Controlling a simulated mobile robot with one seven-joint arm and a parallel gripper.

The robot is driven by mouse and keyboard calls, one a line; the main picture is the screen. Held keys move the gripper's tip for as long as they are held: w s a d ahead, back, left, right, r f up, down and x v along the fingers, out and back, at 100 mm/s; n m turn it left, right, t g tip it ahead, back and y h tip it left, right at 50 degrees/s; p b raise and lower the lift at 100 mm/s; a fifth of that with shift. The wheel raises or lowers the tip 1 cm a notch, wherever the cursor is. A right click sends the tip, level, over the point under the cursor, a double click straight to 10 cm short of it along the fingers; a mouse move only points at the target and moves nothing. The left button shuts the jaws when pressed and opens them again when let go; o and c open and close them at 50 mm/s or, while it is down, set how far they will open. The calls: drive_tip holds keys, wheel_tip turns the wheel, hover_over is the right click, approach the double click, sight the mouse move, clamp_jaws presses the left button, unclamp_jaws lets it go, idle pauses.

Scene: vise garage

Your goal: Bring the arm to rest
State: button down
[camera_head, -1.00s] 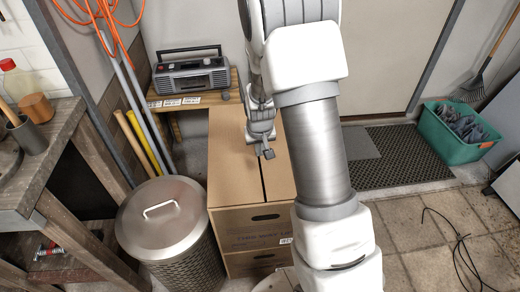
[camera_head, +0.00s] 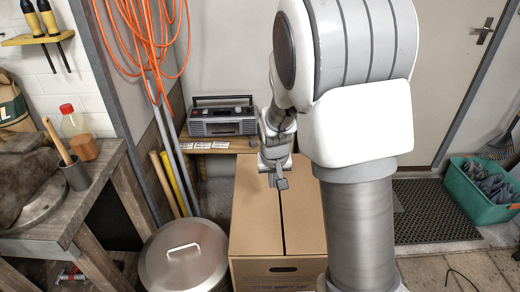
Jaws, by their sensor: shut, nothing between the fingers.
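My gripper (camera_head: 279,181) shows at the end of my arm, left of the large white and grey arm links. It points down over the top of a closed cardboard box (camera_head: 254,215). It is shut and holds nothing. It looks apart from the box, though the exact height is hard to tell. My upper arm hides part of the wall and door behind it.
A radio (camera_head: 222,118) sits on a small wooden shelf behind the box. A lidded metal bin (camera_head: 184,259) stands left of the box. A workbench (camera_head: 85,205) is at the left. A green crate (camera_head: 478,200) is at the right on open floor.

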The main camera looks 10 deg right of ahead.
drive_tip(key=s+a+r+t+y, duration=0.1)
drive_tip(key=s+r, duration=0.9)
drive_tip(key=r, duration=0.3)
drive_tip(key=s+r+n+t, duration=0.1)
drive_tip(key=s+r, duration=0.2)
drive_tip(key=s, duration=0.4)
drive_tip(key=s+r+n+t, duration=0.1)
drive_tip(key=s+r, duration=0.3)
drive_tip(key=s, duration=0.4)
wheel_tip(320, 180, up, 12)
drive_tip(key=p, duration=1.3)
drive_tip(key=shift+w+a+g, duration=0.3)
drive_tip(key=shift+w+a, duration=0.05)
drive_tip(key=shift+a, duration=0.1)
drive_tip(key=shift+a, duration=0.2)
